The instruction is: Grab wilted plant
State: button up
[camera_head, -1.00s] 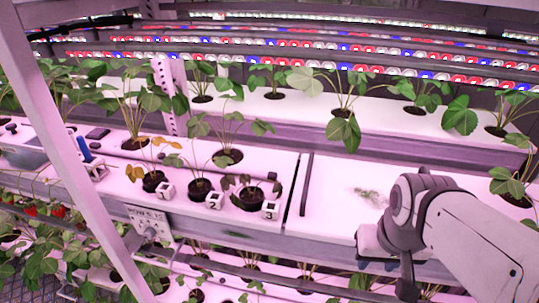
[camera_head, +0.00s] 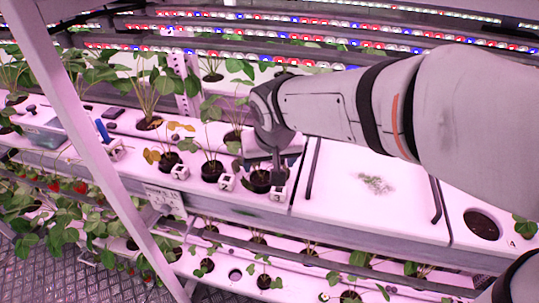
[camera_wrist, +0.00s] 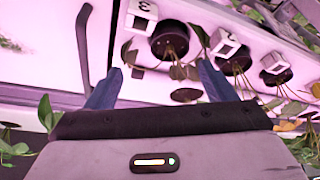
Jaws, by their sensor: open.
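Three black pots stand in a row on the white shelf, each with a white marker cube. The right pot (camera_head: 260,183) holds a plant with dark, drooping leaves, mostly hidden by my gripper (camera_head: 275,168) in the head view. In the wrist view, this pot (camera_wrist: 169,38) and its limp leaves (camera_wrist: 186,94) lie between and ahead of my gripper's two blue fingers (camera_wrist: 158,78), which are apart and empty. The left plant has yellow-orange leaves (camera_head: 152,156). The middle plant (camera_head: 211,150) is green and upright.
A cube marked 3 (camera_wrist: 143,14) stands beside the right pot. A dark bar handle (camera_head: 311,167) is on the panel to the right. A slanted white post (camera_head: 85,140) crosses the left foreground. Leafy plants fill the shelves behind and below.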

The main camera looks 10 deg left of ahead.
aim_at(261, 177)
jog(key=x, duration=0.4)
jog(key=a+p+x, duration=0.1)
jog(key=x, duration=0.2)
jog(key=shift+s+a+f, duration=0.1)
jog(key=shift+a+f, duration=0.1)
jog(key=shift+f, duration=0.1)
jog(key=c, duration=1.1)
jog(key=shift+r, duration=0.1)
